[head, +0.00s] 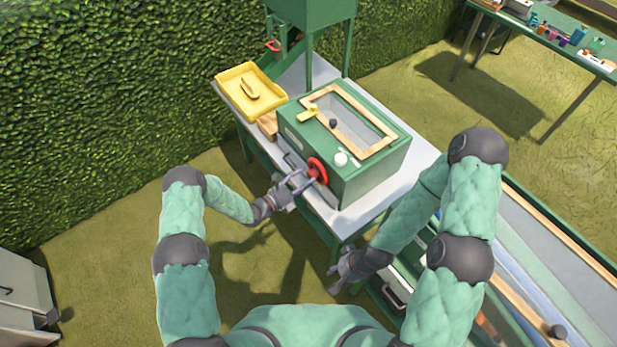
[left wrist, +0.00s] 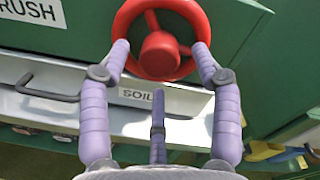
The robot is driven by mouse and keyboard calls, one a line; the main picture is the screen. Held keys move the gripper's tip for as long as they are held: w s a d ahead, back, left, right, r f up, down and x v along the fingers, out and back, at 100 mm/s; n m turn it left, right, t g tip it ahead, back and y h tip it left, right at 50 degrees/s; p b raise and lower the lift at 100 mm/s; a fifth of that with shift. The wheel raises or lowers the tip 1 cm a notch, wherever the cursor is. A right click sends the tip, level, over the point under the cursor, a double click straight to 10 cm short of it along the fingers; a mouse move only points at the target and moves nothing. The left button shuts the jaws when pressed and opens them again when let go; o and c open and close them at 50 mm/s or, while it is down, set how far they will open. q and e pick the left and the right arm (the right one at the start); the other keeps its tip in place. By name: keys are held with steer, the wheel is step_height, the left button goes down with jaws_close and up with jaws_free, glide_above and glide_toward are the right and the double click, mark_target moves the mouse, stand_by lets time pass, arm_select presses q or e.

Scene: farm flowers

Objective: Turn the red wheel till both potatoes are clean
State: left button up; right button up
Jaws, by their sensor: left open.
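The red wheel (head: 318,170) is on the front of a green box-like machine (head: 365,178) on the table. My left gripper (head: 296,181) is open at the wheel. In the left wrist view the red wheel (left wrist: 160,40) lies between the fingertips (left wrist: 161,52), at either side of its rim; I cannot tell whether they touch it. My right gripper (head: 342,275) hangs low by the table's front legs, away from the wheel; its fingers are too small to read. No potatoes can be made out; the machine's wood-framed top window (head: 350,120) looks grey.
A yellow tray (head: 225,82) with a yellow item in it stands at the table's left. A green hopper stand (head: 310,20) rises behind. A drawer labelled SOIL (left wrist: 60,108) sits below the wheel. A wood-rimmed bench (head: 530,275) is at the right.

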arm_select(q)
steer(key=shift+x, duration=1.05)
steer(key=c, duration=1.2)
steer(key=shift+o, duration=0.2)
